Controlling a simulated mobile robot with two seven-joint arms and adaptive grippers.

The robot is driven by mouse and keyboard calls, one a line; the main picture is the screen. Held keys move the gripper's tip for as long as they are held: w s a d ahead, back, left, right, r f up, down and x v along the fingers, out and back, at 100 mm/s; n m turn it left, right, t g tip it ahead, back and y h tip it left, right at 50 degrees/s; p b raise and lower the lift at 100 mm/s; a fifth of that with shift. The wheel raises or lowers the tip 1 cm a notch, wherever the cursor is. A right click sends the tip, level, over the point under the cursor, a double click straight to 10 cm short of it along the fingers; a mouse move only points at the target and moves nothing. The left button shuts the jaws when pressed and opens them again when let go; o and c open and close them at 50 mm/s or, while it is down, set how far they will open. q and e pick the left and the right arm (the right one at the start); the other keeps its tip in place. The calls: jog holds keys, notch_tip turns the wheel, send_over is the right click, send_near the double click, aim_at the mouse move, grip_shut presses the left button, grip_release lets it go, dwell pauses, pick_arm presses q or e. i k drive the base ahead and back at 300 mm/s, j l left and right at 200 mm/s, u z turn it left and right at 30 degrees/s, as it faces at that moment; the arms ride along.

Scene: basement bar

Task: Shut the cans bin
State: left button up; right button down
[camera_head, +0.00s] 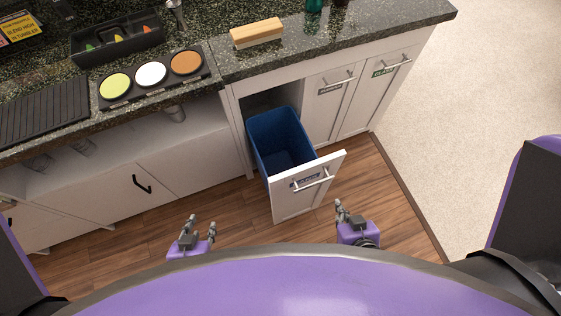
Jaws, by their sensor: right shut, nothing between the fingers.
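A pull-out bin drawer stands open under the counter. Its white front panel (288,204) carries a bar handle (315,182) and a small blue label (304,179) too small to read surely. Behind the panel, an empty-looking blue bin (268,133) sits largely outside the dark cabinet opening. My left gripper (202,223) is open and empty over the floor, left of the panel and apart from it. My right gripper (340,206) is shut and empty, just right of and nearer than the panel, seemingly apart from it.
Two shut fronts stand right of the opening, one with a grey label (330,89), one with a green label (384,71). The granite counter (310,48) holds a wooden block brush (257,33) and a rimmer tray (108,102). Wood floor (240,212) lies clear around the drawer.

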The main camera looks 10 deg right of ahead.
aim_at(282, 146)
jog(key=k+j, duration=0.1)
jog(key=j, duration=0.45)
jog(key=k+j, duration=0.1)
jog(key=j, duration=0.4)
jog(key=j+z, duration=0.2)
jog(key=z, duration=0.3)
jog(key=k+j+z, duration=0.1)
jog(key=z, duration=0.35)
jog(key=k+j+z, duration=0.15)
jog(key=j+z, duration=0.15)
jog(key=z, duration=0.2)
jog(key=k+j+u, duration=0.1)
jog(key=k+j, duration=0.35)
jog(key=j, duration=0.15)
